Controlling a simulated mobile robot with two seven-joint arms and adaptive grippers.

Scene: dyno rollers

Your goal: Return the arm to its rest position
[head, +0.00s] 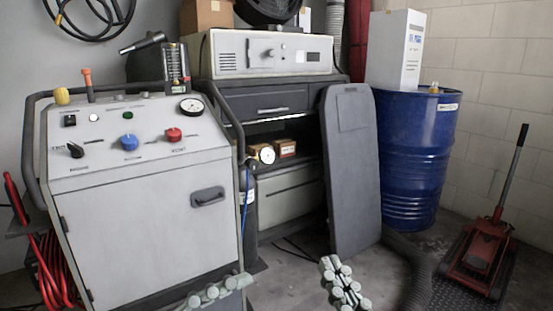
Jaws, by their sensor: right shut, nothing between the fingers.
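My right gripper (334,267) shows at the bottom centre-right of the head view. Its pale jointed fingers are together, with nothing between them. It is in front of the floor and below the dark upright panel, apparently touching nothing. My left gripper (222,289) shows at the bottom edge, in front of the lower part of the grey control cabinet. Only part of it is in the picture, and its finger opening cannot be made out. The rest of both arms is out of view.
The grey control cabinet (146,225) with knobs and a gauge stands at left. A dark panel (352,190) leans before a workbench (272,98). A blue drum (414,160) and a red floor jack (480,258) stand at right. Some floor (290,285) is clear.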

